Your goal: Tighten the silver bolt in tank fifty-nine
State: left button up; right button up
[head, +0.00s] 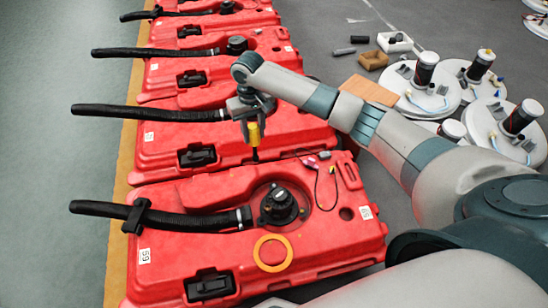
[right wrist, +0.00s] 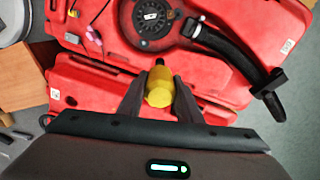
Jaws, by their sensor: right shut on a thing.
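Tank fifty-nine (head: 195,240) is the nearest red tank in the head view, with a 59 label (head: 144,255) on its left end. My right gripper (head: 251,112) is shut on a yellow-handled tool (head: 253,131), whose dark shaft points down above the tank's far edge, near the gap to the tank behind. The right wrist view also shows the yellow handle (right wrist: 159,88) between the two fingers, with red tank surface beyond. I cannot make out the silver bolt in either view. My left gripper is not in view.
A black cap (head: 280,205) with a ribbed hose (head: 180,218) and an orange ring (head: 273,253) are on tank fifty-nine. More red tanks (head: 225,141) line up behind. White round units (head: 425,95) stand on the floor at right. Open floor (head: 50,200) lies at left.

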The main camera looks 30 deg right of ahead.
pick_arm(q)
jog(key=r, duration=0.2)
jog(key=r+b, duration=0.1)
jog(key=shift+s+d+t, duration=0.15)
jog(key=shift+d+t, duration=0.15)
pick_arm(e)
jog(key=s+d+f, duration=0.1)
jog(key=d+f, duration=0.5)
jog(key=f, duration=0.8)
jog(key=shift+s+d, duration=0.15)
jog(key=shift+d, duration=0.05)
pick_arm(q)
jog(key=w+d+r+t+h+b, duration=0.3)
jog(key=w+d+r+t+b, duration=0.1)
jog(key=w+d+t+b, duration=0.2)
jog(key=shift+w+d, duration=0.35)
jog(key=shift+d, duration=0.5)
pick_arm(e)
jog(key=shift+f, duration=2.4)
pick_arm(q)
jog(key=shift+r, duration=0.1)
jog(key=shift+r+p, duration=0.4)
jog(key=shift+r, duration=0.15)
